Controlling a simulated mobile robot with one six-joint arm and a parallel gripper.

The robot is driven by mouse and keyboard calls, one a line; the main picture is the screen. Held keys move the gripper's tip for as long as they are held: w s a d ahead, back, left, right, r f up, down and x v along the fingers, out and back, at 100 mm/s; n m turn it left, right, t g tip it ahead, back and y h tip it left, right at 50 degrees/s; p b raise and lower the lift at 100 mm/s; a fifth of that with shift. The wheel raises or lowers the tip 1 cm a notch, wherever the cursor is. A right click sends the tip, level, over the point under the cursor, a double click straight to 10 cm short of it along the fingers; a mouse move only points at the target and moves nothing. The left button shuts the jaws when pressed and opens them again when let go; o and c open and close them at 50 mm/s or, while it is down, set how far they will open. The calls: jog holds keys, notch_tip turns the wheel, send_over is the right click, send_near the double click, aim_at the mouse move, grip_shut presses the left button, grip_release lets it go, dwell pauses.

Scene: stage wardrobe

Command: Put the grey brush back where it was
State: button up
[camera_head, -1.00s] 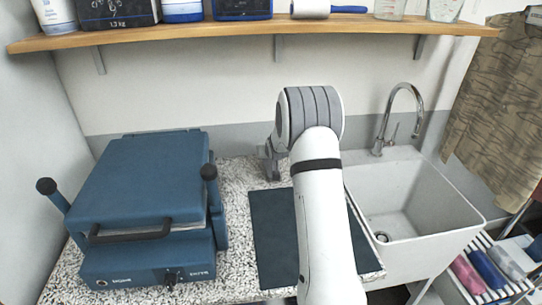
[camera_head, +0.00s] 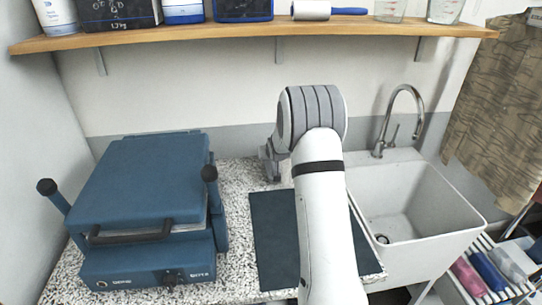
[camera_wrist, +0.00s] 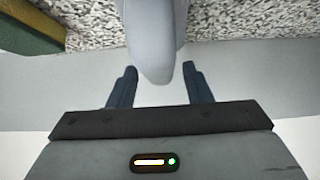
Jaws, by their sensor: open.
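My gripper (camera_head: 269,166) is low at the back of the speckled counter, near the wall, partly hidden behind my arm. In the wrist view its two dark blue fingers (camera_wrist: 159,76) are apart. A smooth grey thing with a rounded end (camera_wrist: 157,45) reaches down from the top edge into the gap between the fingertips. Gaps show beside it, and no grip on it shows. It may be the grey brush, but I cannot tell for sure. The head view does not show it clearly.
A green and ochre block (camera_wrist: 30,30) shows in the wrist view's upper left corner. A blue press (camera_head: 150,205) stands left on the counter, a dark mat (camera_head: 272,235) in the middle. A sink (camera_head: 410,205) and a rack (camera_head: 480,285) with coloured items are right; a shelf (camera_head: 270,44) hangs above.

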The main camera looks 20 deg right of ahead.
jog(key=s+a+r+g, duration=0.1)
jog(key=s+a+r, duration=0.25)
jog(key=s, duration=0.45)
jog(key=s+a+r+g, duration=0.1)
jog(key=s+a+r, duration=0.2)
jog(key=s+r, duration=0.35)
jog(key=s+a+r+g, duration=0.1)
jog(key=s+a+r, duration=0.2)
jog(key=s, duration=0.7)
jog(key=s+a+n+g+y, duration=0.1)
jog(key=s+a+g, duration=0.1)
jog(key=s, duration=0.9)
jog(key=s+a+n+g+y, duration=0.1)
jog(key=s+a, duration=0.3)
jog(key=s, duration=0.6)
jog(key=shift+s+a+r+g, duration=0.15)
jog(key=shift+s+g, duration=0.25)
jog(key=shift+c, duration=1)
jog(key=shift+s, duration=0.1)
